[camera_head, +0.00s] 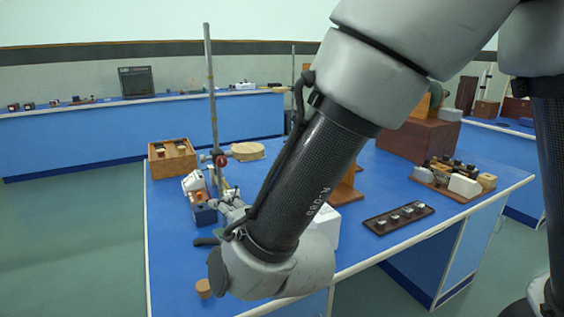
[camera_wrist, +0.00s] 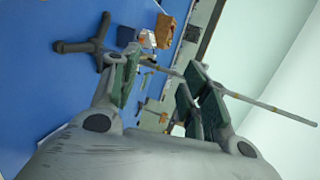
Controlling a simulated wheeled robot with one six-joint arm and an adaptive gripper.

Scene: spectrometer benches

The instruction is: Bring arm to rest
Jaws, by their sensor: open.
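My arm reaches across the head view from the upper right and bends low over the near side of the blue bench (camera_head: 172,262). My gripper (camera_wrist: 155,92) shows in the wrist view with its two fingers apart and nothing between them. In the head view the gripper is mostly hidden behind my wrist. Beyond the fingers, the metal stand rod (camera_wrist: 240,96) runs across the wrist view. A dark stand base (camera_wrist: 88,44) lies to the left of the fingers.
The upright rod (camera_head: 211,90) rises close to my wrist. A small cork-coloured cylinder (camera_head: 204,288) is near the front left. Floor at left is clear.

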